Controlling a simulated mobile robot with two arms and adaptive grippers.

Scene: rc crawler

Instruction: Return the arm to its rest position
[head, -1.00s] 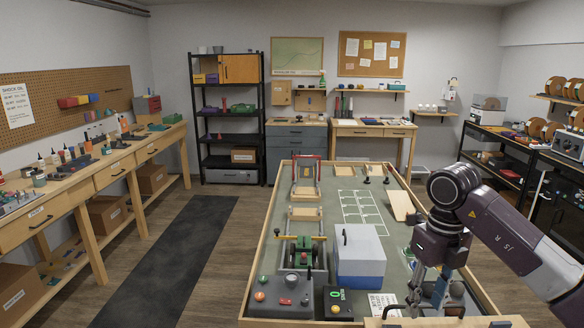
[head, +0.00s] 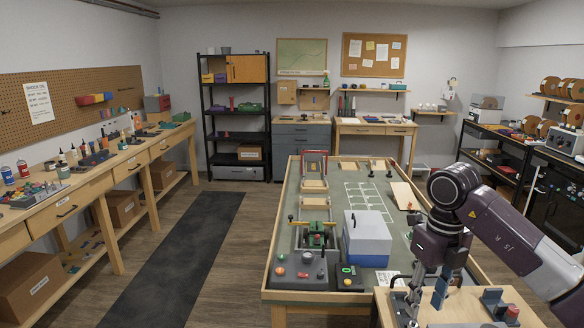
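My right arm (head: 500,232) comes in from the right edge, bent at a dark round joint, with its forearm hanging down. My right gripper (head: 426,300) points down at the lower right, its two grey fingers apart. No held object shows between them. It hangs in front of the green-topped table, over or in front of a small wooden stand (head: 470,306); I cannot tell whether it touches the stand. My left arm and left gripper are not in view.
The green-topped table (head: 335,198) holds a grey-and-blue box (head: 367,240), a control box with buttons (head: 301,270) and a fixture. A long workbench (head: 85,190) runs along the left wall. A dark mat (head: 175,262) lies on free floor between them.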

